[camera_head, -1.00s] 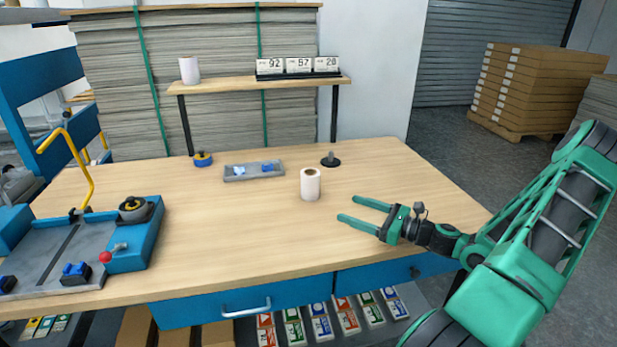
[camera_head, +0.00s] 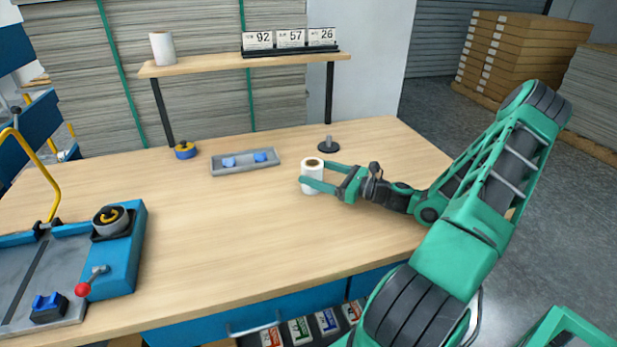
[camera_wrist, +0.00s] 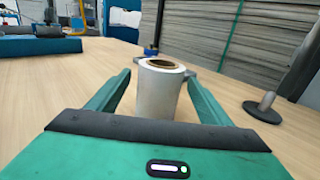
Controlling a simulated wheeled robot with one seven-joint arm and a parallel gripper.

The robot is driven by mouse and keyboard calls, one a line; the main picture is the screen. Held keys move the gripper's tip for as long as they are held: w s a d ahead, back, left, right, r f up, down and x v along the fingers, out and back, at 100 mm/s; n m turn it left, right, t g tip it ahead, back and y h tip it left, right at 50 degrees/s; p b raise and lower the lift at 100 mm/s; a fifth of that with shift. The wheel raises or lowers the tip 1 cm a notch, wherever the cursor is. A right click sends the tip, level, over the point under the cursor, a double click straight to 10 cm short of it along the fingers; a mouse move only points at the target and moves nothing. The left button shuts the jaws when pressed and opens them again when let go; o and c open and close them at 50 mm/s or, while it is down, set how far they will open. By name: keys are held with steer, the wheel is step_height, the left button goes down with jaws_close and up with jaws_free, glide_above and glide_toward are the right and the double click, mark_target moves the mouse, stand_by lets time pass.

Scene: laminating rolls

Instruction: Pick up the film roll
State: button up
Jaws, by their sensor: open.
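The film roll (camera_head: 311,171) is a white cylinder with a brown core, standing upright on the wooden table. My gripper (camera_head: 316,177) is open, with its green fingers on either side of the roll. In the wrist view the film roll (camera_wrist: 160,92) stands between the two fingers (camera_wrist: 158,95), with a visible gap on the right and a narrower one on the left. A second white roll (camera_head: 162,47) stands upright on the raised shelf at the back.
A grey tray (camera_head: 246,167) with blue pieces, a dark disc with a post (camera_head: 328,147) and a blue-yellow item (camera_head: 185,150) stand behind the roll. A blue machine with a red-knobbed lever (camera_head: 120,260) is at the left. The table's middle is clear.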

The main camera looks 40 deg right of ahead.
steer(key=shift+r+x, duration=0.15)
steer(key=shift+x, duration=1.25)
steer(key=shift+r+x, duration=0.15)
steer(key=shift+x, duration=1.25)
steer(key=c, duration=1.2)
